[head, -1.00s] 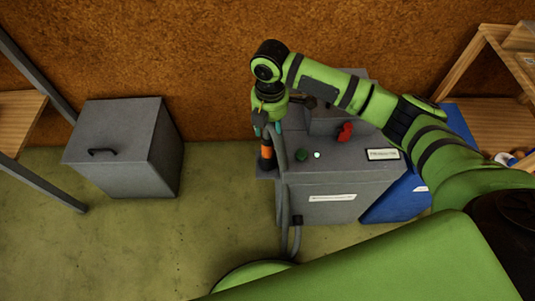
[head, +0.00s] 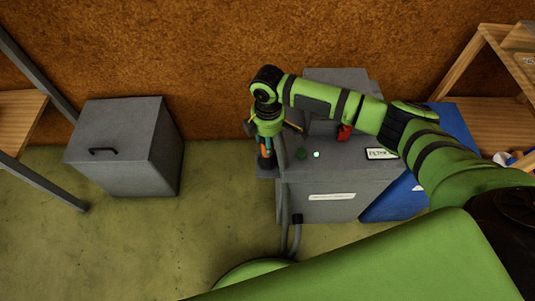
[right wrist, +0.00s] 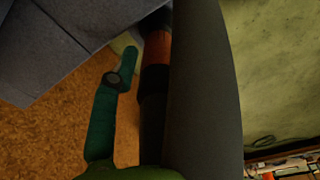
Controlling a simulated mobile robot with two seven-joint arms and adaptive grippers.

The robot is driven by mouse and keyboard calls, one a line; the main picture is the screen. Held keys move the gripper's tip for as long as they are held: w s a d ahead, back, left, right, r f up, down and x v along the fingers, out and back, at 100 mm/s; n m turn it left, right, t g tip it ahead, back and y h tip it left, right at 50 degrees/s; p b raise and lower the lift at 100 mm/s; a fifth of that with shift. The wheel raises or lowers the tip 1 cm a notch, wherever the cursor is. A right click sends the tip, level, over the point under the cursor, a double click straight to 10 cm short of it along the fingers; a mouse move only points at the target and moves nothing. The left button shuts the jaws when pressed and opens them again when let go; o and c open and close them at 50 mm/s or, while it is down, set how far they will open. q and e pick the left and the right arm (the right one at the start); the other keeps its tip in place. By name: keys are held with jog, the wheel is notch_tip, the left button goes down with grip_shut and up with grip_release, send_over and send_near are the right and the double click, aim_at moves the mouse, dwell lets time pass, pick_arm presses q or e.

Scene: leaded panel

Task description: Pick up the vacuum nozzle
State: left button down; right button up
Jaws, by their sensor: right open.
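The vacuum nozzle, with an orange band (head: 265,150) and black parts, stands at the left front corner of a grey cabinet in the head view. My right gripper (head: 266,142) is open and points down right over it, hiding most of it. In the right wrist view the nozzle's orange band (right wrist: 156,50) and black section run down the middle, beside the thick grey hose (right wrist: 205,95). One green finger (right wrist: 105,115) is to the left of the nozzle; the other finger is hidden. I cannot tell whether the finger touches. My left gripper is not in view.
The grey cabinet (head: 335,185) has a red switch (head: 344,132), a green button (head: 300,154) and a label on top. A blue bin (head: 395,205) stands to its right. A lidded grey box (head: 125,150) stands left, with free floor between.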

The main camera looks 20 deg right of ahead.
send_over(267, 163)
jog(key=w, duration=0.2)
jog(key=f, duration=0.4)
jog(key=shift+s+d+f, duration=0.2)
jog(key=shift+d+f, duration=0.1)
jog(key=c, duration=0.9)
jog(key=shift+r, duration=0.15)
